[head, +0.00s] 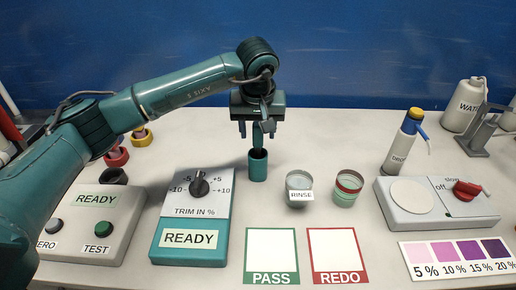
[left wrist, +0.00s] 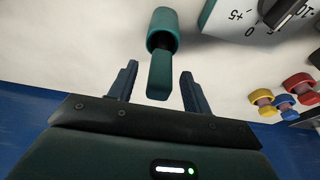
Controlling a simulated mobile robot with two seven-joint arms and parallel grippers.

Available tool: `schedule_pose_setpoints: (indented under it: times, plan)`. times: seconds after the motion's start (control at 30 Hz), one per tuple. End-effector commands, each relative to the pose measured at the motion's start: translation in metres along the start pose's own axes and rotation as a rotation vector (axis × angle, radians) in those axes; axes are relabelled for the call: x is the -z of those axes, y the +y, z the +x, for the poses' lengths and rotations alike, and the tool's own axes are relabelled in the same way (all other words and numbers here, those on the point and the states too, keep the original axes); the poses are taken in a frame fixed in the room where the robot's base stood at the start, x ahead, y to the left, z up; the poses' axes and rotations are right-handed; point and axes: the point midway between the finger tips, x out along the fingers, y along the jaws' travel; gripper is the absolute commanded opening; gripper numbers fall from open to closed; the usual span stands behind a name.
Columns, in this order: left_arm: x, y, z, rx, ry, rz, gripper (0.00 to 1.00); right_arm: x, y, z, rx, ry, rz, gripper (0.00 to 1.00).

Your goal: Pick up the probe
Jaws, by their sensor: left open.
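The probe shows as a teal handle (head: 257,138) standing upright in a dark teal cup-like holder (head: 258,167) at the middle of the table. My left gripper (head: 256,127) points down above the holder, with its fingers open around the top of the handle. In the left wrist view, the probe handle (left wrist: 160,75) lies between the two spread fingers of the left gripper (left wrist: 159,69), with a visible gap on each side. The holder (left wrist: 164,22) is beyond the fingertips. The probe's lower part is hidden inside the holder. My right gripper is not in view.
The trim box (head: 212,212) stands left of the holder. A RINSE beaker (head: 299,188) and a red-banded jar (head: 347,188) stand to its right. A stirrer plate (head: 455,221) and a bottle (head: 405,145) are farther right. PASS (head: 271,279) and REDO (head: 338,277) cards lie in front.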

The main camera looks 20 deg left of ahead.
Motion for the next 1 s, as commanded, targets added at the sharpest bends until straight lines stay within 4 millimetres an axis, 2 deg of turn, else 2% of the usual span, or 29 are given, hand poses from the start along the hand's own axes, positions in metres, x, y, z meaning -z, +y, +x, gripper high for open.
schedule_pose_setpoints:
  times: [0.1, 0.2, 0.43, 1.0]
  plan:
    - [-0.001, 0.001, 0.015, 0.000, -0.003, -0.001, 0.49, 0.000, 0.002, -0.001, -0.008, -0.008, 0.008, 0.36]
    - [-0.001, 0.001, 0.022, 0.000, 0.000, 0.000, 0.49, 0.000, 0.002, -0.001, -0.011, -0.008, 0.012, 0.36]
    - [0.000, 0.001, 0.023, -0.001, 0.001, 0.000, 0.49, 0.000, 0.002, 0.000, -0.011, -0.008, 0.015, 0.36]
    - [0.000, 0.001, 0.023, -0.001, 0.001, 0.000, 0.02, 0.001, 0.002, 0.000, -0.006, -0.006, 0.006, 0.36]
